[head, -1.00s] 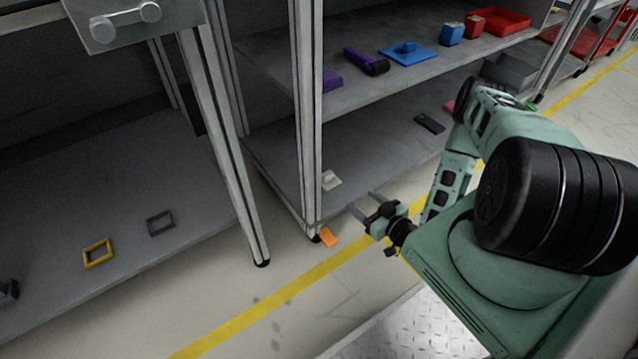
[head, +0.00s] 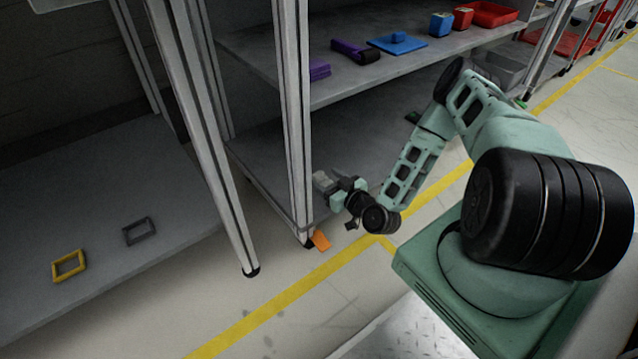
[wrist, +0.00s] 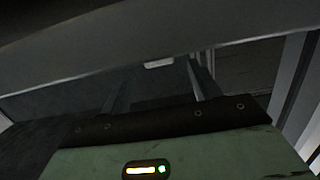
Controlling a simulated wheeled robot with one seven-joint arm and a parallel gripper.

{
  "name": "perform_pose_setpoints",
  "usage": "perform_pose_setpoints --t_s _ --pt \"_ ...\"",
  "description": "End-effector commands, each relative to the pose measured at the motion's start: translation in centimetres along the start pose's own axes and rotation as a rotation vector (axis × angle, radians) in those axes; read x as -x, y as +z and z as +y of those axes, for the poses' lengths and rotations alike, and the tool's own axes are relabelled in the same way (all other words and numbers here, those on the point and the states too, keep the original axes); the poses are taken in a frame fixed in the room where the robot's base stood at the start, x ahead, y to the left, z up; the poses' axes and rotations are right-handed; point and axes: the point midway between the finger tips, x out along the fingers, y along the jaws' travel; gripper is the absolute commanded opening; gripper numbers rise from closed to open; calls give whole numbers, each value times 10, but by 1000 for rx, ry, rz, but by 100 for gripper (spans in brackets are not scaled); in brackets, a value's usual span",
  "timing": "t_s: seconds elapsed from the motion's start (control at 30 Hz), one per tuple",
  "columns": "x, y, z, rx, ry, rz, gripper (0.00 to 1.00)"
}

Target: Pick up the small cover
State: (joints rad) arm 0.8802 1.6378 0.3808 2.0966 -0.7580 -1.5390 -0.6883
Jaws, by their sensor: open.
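A small pale grey piece, which looks like the small cover (head: 320,177), lies on the lower shelf just behind the front post in the head view. My gripper (head: 325,188) is right at it there and partly hides it. In the wrist view a small pale piece (wrist: 158,64) shows between and just beyond the fingertips. My gripper (wrist: 160,74) is open there, with its two fingers apart. I cannot tell whether the fingers touch the piece.
The metal post (head: 294,130) stands close left of my gripper. An orange piece (head: 320,240) is at the post's foot. Yellow (head: 69,266) and grey (head: 139,231) frames lie left.

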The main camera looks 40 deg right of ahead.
Motion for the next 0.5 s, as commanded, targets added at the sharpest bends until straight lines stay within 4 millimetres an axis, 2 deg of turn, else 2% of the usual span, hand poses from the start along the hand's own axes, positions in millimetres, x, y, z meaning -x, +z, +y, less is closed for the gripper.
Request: perform_pose_setpoints --t_s 0.1,0.3,0.5 --pt "-17 7 1 2 2 2 62" --pt "-40 5 0 2 1 1 62" --pt "-44 2 0 1 0 0 62"
